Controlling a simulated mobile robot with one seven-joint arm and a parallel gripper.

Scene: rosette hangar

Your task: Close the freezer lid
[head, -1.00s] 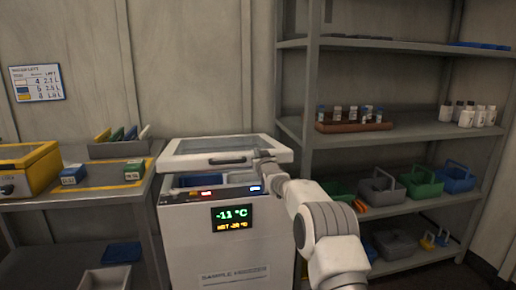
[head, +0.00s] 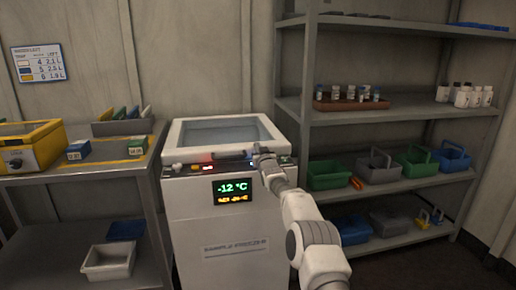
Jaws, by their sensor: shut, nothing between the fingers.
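The sample freezer (head: 222,228) is a white chest with a lit display reading -12 °C on its front. Its lid (head: 222,124), a white frame around a grey-blue panel, lies low and nearly flat over the top. I see no clear gap under its front edge, but cannot tell if it is fully seated. My gripper (head: 262,154) is shut and empty at the lid's front right corner, by the control strip. It looks to be at or touching the lid edge; the exact contact is too small to tell.
A metal shelf rack (head: 300,110) with vials, bottles and baskets stands close on the right. A table (head: 100,170) with a yellow case (head: 30,150) and small boxes is on the left. A white bin (head: 108,262) sits on its lower shelf.

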